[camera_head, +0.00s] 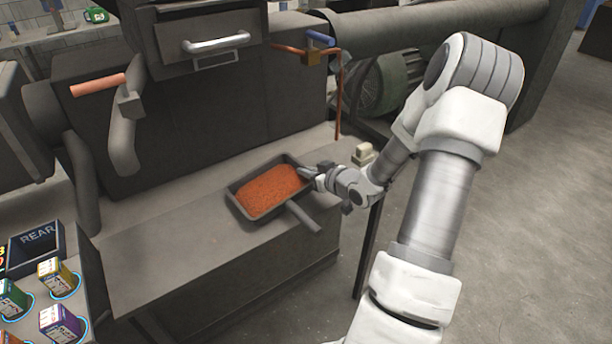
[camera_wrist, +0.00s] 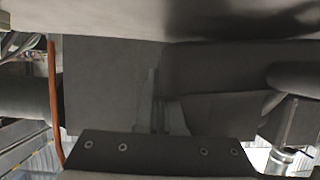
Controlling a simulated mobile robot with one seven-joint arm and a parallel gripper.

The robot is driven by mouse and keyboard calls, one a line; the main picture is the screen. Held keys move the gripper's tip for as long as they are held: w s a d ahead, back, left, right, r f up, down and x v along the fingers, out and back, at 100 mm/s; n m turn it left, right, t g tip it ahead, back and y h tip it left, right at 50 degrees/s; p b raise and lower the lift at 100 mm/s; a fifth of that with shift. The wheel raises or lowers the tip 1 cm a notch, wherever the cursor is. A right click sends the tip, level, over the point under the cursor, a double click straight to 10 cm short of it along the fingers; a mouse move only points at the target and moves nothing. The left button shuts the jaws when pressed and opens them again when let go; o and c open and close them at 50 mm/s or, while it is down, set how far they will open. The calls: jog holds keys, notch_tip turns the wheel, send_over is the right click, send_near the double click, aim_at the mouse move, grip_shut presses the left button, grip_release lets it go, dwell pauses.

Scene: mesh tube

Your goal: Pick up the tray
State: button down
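The tray (camera_head: 236,207) is a dark, shallow rectangular pan filled with orange-red granules (camera_head: 268,188). It rests on the grey bench top, and its short handle (camera_head: 303,217) points toward the bench's front edge. My gripper (camera_head: 304,172) is at the tray's right rim, just above or touching it; I cannot tell which. The fingertips are small and partly merge with the rim, so whether they are open or shut on it does not show. The wrist view shows mostly dark surfaces close up, and I cannot clearly make out the tray there.
A dark machine with a metal handle (camera_head: 216,43) stands behind the bench (camera_head: 170,240). A copper pipe (camera_head: 339,95) runs down at its right. A panel with several small coloured boxes (camera_head: 62,323) is at the lower left. Open floor (camera_head: 520,220) lies to the right.

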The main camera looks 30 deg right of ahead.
jog(key=s+d+r+p, duration=0.1)
jog(key=s+d+r, duration=0.1)
jog(key=s, duration=0.3)
jog(key=s+d+r+p, duration=0.1)
jog(key=s+d+r, duration=0.1)
jog(key=s+r, duration=0.3)
jog(key=shift+s+d+r+p, duration=0.2)
jog(key=shift+d+p, duration=0.1)
jog(key=shift+d, duration=0.05)
dwell(0.5)
